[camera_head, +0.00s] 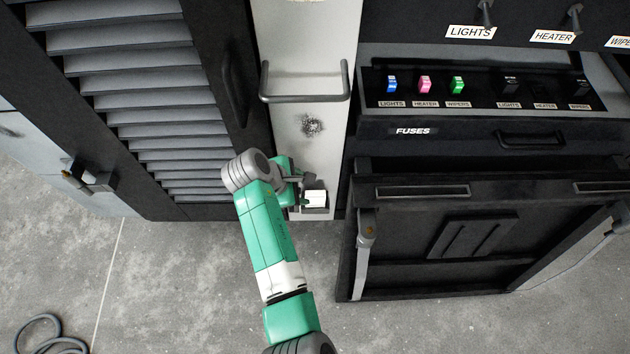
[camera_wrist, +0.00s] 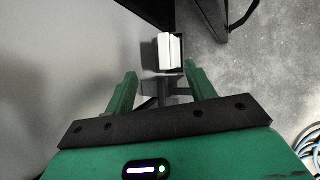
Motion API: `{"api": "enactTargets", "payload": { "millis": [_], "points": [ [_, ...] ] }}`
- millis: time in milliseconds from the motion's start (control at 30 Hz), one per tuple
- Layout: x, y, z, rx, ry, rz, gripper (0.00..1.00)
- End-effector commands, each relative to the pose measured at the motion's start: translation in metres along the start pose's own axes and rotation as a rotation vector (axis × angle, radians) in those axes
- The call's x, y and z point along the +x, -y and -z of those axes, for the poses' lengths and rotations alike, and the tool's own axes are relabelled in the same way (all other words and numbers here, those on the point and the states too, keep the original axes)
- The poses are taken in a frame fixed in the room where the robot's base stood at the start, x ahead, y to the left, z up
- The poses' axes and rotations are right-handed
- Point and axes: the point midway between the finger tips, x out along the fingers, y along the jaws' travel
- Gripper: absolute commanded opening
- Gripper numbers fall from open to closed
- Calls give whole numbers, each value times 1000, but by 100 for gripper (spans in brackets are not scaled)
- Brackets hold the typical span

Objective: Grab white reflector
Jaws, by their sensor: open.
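The white reflector (camera_head: 316,197) is a small white block near the foot of the pale column, in a dark holder. It also shows in the wrist view (camera_wrist: 170,48), upright, beyond the fingertips and slightly right of the middle between them. My gripper (camera_head: 303,192) is beside the reflector in the head view and partly hidden by my own arm. In the wrist view the two green fingers of my gripper (camera_wrist: 159,75) are apart, with no object held between them. Whether a finger touches the reflector cannot be told.
A pale column (camera_head: 310,60) with a grey handle (camera_head: 305,98) rises above the reflector. A black louvred door (camera_head: 150,100) stands left, a black fuse cabinet (camera_head: 480,225) right. A hose (camera_head: 48,338) lies on the grey floor at lower left. Open floor lies in front.

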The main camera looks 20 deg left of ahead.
Motion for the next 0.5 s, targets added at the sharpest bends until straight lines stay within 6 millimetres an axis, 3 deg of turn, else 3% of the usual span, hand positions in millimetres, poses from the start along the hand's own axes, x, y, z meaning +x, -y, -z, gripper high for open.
{"api": "enactTargets", "payload": {
  "millis": [500],
  "points": [
    [39,2,-2,4,-2,-2,55]
  ]
}}
